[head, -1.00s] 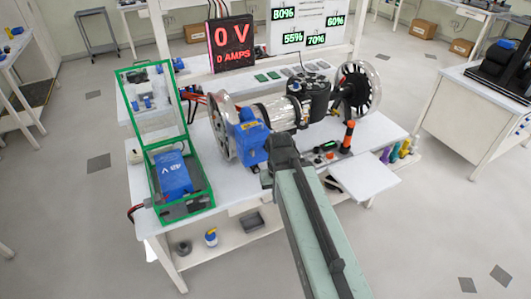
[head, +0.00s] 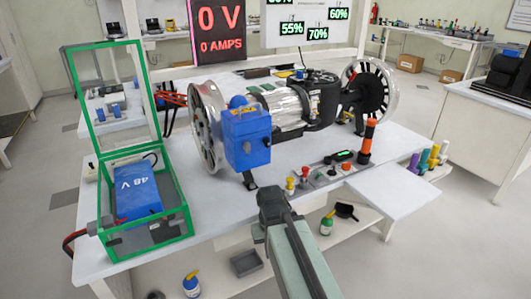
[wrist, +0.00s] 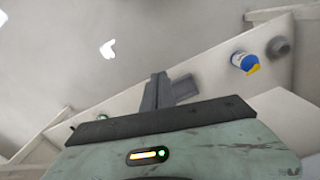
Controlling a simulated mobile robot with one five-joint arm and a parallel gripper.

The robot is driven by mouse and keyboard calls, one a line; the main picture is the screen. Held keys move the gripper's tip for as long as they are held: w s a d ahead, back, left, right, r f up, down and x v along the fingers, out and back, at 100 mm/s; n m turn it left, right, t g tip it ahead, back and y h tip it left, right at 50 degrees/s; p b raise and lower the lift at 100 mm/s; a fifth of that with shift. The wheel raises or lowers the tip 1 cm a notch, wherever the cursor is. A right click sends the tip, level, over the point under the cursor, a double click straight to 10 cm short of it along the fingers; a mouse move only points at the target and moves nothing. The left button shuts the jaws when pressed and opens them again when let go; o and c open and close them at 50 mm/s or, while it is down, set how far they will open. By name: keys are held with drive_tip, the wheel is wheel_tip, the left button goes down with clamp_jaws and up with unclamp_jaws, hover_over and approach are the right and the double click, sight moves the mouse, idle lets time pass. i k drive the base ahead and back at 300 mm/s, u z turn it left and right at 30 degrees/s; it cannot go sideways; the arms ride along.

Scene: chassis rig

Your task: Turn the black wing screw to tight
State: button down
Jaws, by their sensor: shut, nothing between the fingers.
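I cannot make out the black wing screw for certain in either view. The rig on the table holds a blue box (head: 247,138) with a blue knob on top, beside a silver motor (head: 277,106) with black parts. A small black piece (head: 249,181) shows under the blue box; its shape is too small to tell. My gripper (head: 268,194) is in front of the table's near edge, below and right of the blue box, apart from the rig. In the wrist view my gripper (wrist: 157,92) is shut and empty, with the lower shelf beyond it.
A green-framed case (head: 186,200) with its lid up holds a blue 48 V battery (head: 138,190) at left. An orange-black post (head: 367,140) and several small knobs stand at right. A grey bin (head: 246,262) and blue-white bottle (head: 192,285) are on the lower shelf.

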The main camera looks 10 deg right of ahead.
sight(267, 141)
drive_tip(key=z, duration=0.05)
drive_tip(key=k, duration=0.5)
drive_tip(key=z, duration=1.55)
drive_tip(key=k, duration=2)
drive_tip(key=u, duration=1.6)
drive_tip(key=i, duration=1.05)
drive_tip(key=u, duration=0.05)
